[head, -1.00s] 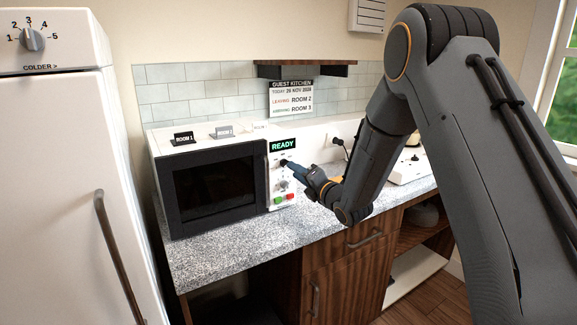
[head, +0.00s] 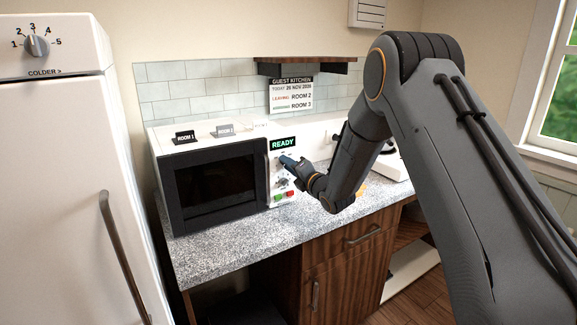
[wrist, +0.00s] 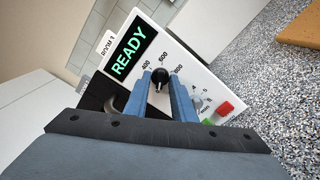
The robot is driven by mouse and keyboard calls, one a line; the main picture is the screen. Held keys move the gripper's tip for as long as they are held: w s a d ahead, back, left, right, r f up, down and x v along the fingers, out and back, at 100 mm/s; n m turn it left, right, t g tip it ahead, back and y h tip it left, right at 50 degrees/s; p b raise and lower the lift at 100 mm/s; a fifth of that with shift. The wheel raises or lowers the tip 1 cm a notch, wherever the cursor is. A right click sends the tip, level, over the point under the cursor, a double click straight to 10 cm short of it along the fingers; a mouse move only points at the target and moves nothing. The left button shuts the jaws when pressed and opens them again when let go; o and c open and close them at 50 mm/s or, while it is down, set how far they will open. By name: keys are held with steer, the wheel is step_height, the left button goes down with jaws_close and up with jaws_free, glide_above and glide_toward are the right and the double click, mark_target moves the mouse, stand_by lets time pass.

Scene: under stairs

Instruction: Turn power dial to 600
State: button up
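The microwave (head: 210,185) stands on the counter with its control panel at its right side. Its green display (head: 283,143) reads READY, also in the wrist view (wrist: 130,47). The black power dial (wrist: 159,77) is near the panel's top in the wrist view, under the marks 400, 600 and 800. Where its pointer stands is not clear. My gripper (head: 287,162) is at the panel. In the wrist view, my gripper's two blue fingers (wrist: 160,80) lie on either side of the dial, with little or no gap. Whether they press on it cannot be told.
A second, grey knob (wrist: 198,102) and a red button (wrist: 225,108) sit lower on the panel, close to my right finger. The fridge (head: 60,190) stands at the left. A dark shelf (head: 305,66) hangs above. The counter front (head: 235,245) is clear.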

steer(key=shift+m+b, duration=0.3)
steer(key=shift+b, duration=0.05)
steer(key=shift+w+d+m+b, duration=0.1)
steer(key=shift+m+b, duration=1.95)
steer(key=shift+m, duration=6.7)
steer(key=shift+d+m+b, duration=0.1)
steer(key=shift+m+b, duration=1.9)
steer(key=shift+m, duration=6.75)
steer(key=o, duration=0.7)
